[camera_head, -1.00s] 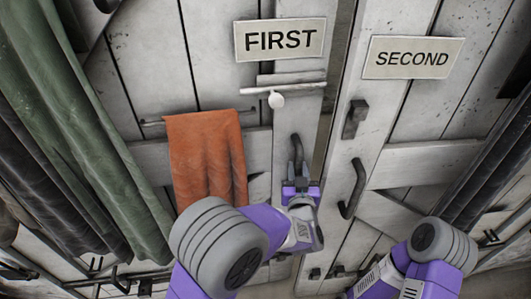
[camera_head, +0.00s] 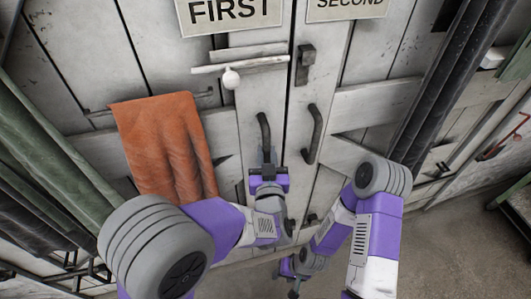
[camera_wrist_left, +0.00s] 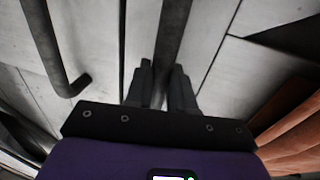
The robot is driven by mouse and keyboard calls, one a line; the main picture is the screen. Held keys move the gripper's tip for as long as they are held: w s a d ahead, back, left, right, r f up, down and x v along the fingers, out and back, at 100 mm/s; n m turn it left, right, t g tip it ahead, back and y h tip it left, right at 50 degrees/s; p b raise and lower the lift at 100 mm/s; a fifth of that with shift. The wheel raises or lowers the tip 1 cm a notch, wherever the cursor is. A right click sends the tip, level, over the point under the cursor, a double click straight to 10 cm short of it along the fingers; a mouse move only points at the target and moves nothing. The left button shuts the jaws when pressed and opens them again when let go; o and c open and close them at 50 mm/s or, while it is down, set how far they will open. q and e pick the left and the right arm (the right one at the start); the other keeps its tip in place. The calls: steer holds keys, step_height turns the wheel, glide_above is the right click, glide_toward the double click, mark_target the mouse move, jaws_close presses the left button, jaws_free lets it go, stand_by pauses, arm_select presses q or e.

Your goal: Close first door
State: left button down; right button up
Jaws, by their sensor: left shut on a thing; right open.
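The first door (camera_head: 235,140) is a pale plank door under the "FIRST" sign (camera_head: 228,12). Its dark vertical handle (camera_head: 264,130) is near its right edge. My left gripper (camera_head: 267,158) is shut on the lower part of this handle. The left wrist view shows the handle (camera_wrist_left: 174,35) running between my two fingers (camera_wrist_left: 168,88). The first door's right edge lies close beside the second door (camera_head: 325,120), with a thin dark seam between them. My right gripper (camera_head: 293,284) is low at the bottom, open and away from the handles.
The second door's handle (camera_head: 314,135) is just right of my left gripper and also shows in the wrist view (camera_wrist_left: 45,45). An orange cloth (camera_head: 165,145) hangs on the first door. Dark curtains (camera_head: 450,80) hang at the right. Open floor (camera_head: 455,240) lies at lower right.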

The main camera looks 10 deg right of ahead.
arm_select(q)
steer(key=c, duration=1.2)
jaws_free()
steer(key=shift+s+d+f, duration=0.1)
steer(key=shift+s+d, duration=0.1)
steer(key=shift+c, duration=0.2)
steer(key=shift+o, duration=1.1)
steer(key=shift+s, duration=0.15)
steer(key=shift+a, duration=0.1)
steer(key=s, duration=0.7)
steer(key=shift+s+a+p, duration=0.15)
steer(key=shift+a+p, duration=0.1)
steer(key=shift+p, duration=0.15)
